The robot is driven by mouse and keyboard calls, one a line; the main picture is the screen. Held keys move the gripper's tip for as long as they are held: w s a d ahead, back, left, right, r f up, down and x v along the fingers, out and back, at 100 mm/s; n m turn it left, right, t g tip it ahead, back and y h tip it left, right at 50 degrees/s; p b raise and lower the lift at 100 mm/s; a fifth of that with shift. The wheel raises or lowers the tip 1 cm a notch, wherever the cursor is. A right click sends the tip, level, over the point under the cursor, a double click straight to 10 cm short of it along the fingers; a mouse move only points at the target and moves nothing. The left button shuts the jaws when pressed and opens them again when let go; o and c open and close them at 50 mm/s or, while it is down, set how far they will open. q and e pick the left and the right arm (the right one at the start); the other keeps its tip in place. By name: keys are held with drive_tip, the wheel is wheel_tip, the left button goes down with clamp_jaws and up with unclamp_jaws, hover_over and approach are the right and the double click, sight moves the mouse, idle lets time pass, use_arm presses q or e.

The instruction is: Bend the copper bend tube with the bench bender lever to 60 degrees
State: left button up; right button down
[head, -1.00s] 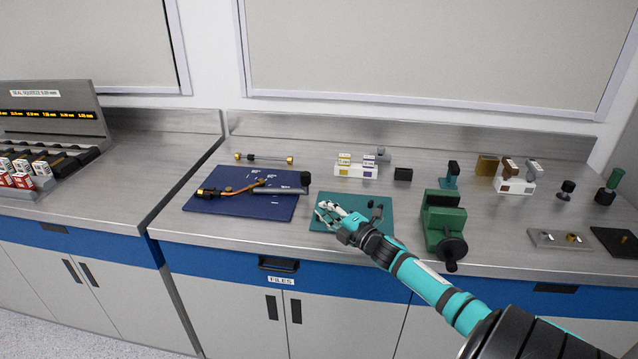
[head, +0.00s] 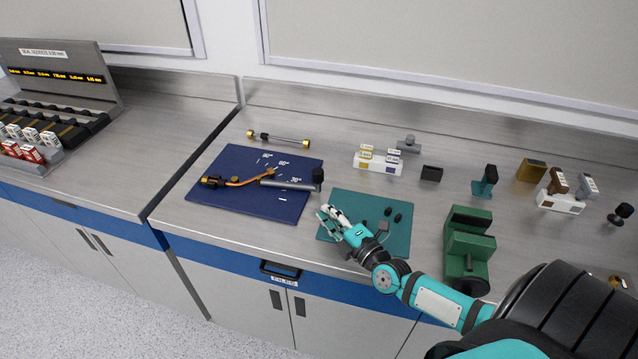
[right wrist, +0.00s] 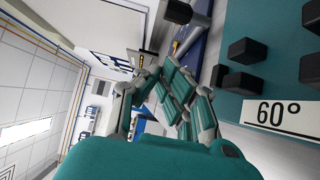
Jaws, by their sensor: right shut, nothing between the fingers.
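The copper bend tube (head: 240,182) lies on the blue bender board (head: 230,207), with a dark and brass fitting at its left end. It looks slightly bent. The grey bender lever (head: 288,184) points right, close to the 30° mark, and ends in a black knob (head: 318,175). The 60° mark (head: 284,163) is farther back on the board. My right gripper (head: 326,217) is shut and empty, over the left edge of the teal mat, in front of the knob and apart from it. Its fingers also fill the middle of the right wrist view (right wrist: 180,95). My left gripper is not in view.
The teal mat (head: 380,240) holds small black blocks and a 60° label (right wrist: 280,113). A green vise (head: 468,248) stands to its right. A brass-ended rod (head: 278,138) and a white block holder (head: 378,164) lie behind. The bench between them is clear.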

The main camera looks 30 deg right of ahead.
drive_tip(key=w, duration=0.6)
drive_tip(key=shift+w+d+f, duration=0.15)
drive_tip(key=shift+w, duration=0.1)
drive_tip(key=shift+w+d+b, duration=0.65)
drive_tip(key=shift+w+d, duration=0.35)
drive_tip(key=shift+w, duration=0.25)
drive_tip(key=shift+w+d, duration=0.85)
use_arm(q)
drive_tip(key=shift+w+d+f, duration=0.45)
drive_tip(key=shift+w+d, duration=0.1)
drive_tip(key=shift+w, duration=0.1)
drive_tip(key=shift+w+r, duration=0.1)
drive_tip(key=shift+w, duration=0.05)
use_arm(e)
drive_tip(key=shift+s, duration=0.1)
